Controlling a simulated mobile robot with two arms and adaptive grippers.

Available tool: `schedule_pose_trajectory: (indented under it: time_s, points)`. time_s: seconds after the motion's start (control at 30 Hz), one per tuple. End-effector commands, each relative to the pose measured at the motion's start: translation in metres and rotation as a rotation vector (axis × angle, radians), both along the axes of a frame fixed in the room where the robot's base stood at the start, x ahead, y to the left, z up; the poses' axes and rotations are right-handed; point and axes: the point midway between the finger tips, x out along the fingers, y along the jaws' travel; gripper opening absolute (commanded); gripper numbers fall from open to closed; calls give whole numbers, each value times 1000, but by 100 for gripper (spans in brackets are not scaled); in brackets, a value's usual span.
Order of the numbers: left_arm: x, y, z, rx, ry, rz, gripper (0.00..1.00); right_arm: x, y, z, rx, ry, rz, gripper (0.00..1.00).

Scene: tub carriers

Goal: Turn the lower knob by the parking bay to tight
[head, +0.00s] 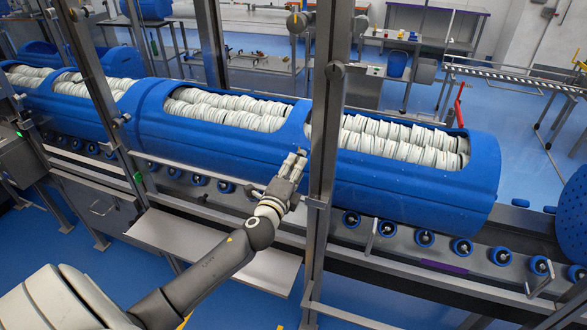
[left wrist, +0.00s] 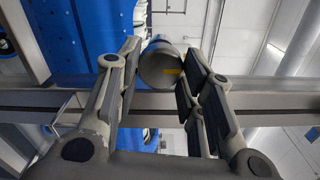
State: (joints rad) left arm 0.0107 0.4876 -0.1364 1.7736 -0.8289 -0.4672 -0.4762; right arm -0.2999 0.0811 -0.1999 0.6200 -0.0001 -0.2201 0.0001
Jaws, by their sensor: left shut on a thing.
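My left gripper (head: 294,163) is at the right-hand metal post (head: 322,130), in front of the long blue tub carrier. In the left wrist view a round grey knob (left wrist: 158,66) with a small yellow mark on its face sits between the two fingers. The gripper is shut on this knob. In the head view the gripper hides most of the knob. Another knob (head: 334,70) shows higher on the same post, with nothing touching it. My right gripper is not in view.
Blue carriers (head: 415,185) filled with white rolled items lie on a conveyor with blue rollers (head: 424,238). A left post (head: 95,85) also bears knobs. A grey shelf (head: 190,236) is under my left forearm. Blue floor is open at the back right.

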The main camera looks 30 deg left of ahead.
Motion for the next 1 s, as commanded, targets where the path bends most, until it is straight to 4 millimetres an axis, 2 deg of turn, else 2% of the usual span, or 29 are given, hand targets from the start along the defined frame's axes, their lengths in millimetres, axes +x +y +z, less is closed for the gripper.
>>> schedule_pose_trajectory:
  time_s: [0.3, 0.73, 0.77, 0.9, 1.0]
  points:
    - [0, 0, -1, 76, 19, 0, 12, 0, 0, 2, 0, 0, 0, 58]
    - [0, 0, -1, 83, 22, -1, 12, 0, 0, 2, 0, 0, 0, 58]
    - [0, 0, -1, 82, 22, -1, 40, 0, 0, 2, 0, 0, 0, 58]
    - [0, 0, -1, 81, 21, 0, 58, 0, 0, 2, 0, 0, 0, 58]
    - [0, 0, -1, 81, 21, 0, 58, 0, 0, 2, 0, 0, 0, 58]
